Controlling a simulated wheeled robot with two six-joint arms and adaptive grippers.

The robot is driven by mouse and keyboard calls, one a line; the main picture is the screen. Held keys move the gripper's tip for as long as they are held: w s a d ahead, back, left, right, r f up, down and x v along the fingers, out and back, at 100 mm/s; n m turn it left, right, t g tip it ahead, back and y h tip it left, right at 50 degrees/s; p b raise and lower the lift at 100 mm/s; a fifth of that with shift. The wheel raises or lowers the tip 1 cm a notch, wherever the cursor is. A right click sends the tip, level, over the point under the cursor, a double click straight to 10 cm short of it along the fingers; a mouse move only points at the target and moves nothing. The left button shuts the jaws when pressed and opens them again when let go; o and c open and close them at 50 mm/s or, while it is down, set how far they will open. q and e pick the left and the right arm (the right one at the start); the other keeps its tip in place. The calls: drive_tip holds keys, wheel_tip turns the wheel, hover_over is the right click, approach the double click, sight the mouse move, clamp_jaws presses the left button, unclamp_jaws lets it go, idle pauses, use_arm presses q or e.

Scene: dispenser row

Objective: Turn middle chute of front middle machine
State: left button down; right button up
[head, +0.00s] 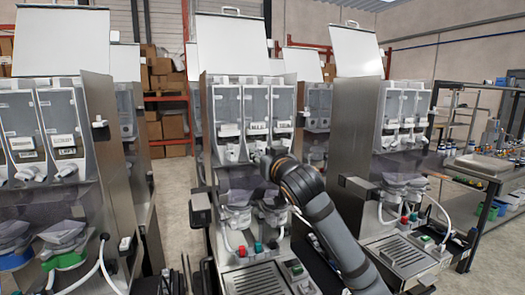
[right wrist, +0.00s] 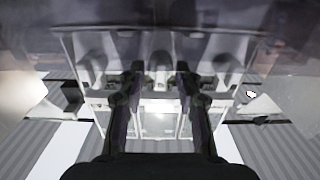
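The front middle machine (head: 213,165) is a steel dispenser with three clear canisters and a white chute under each. My right gripper (head: 268,158) is raised in front of the chutes, and its wrist hides part of the middle and right ones. In the right wrist view the right gripper (right wrist: 158,76) has its two fingers apart. The middle chute (right wrist: 160,62) shows between and just beyond the fingertips; I cannot tell if they touch it. At the bottom left of the head view, two thin dark fingers of my left gripper (head: 196,268) stand apart, empty, partly cut off by the frame.
Similar machines stand at the left (head: 112,140) and right (head: 352,130), close beside the middle one. A side table (head: 485,167) stands at the right.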

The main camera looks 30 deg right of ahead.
wheel_tip(320, 180, up, 10)
drive_tip(key=shift+f, duration=0.1)
idle(0.6)
